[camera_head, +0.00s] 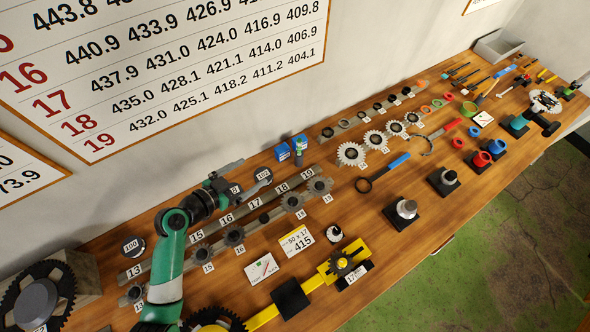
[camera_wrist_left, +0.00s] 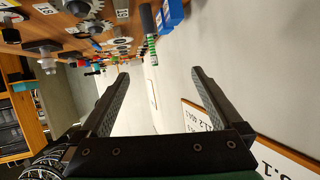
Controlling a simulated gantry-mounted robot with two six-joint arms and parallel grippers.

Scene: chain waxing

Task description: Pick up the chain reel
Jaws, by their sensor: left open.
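I cannot tell for certain which thing is the chain reel. A large black toothed wheel with a grey round hub (camera_head: 38,303) stands at the far left of the bench, cut by the picture edge; it may be the reel. My left gripper (camera_head: 256,172) is open over the back of the bench, near the wall and the numbered sprocket rows, to the right of and beyond that wheel. In the left wrist view my left gripper (camera_wrist_left: 159,75) shows its two fingers wide apart with nothing between them. My right gripper is not in view.
The wooden bench (camera_head: 335,210) carries rows of numbered sprockets, a yellow tool (camera_head: 325,275), grey knobs on black bases (camera_head: 407,209) and red and blue cups (camera_head: 497,147). A blue box (camera_head: 282,152) stands near the wall. The bench's front edge drops to a green floor (camera_head: 500,260).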

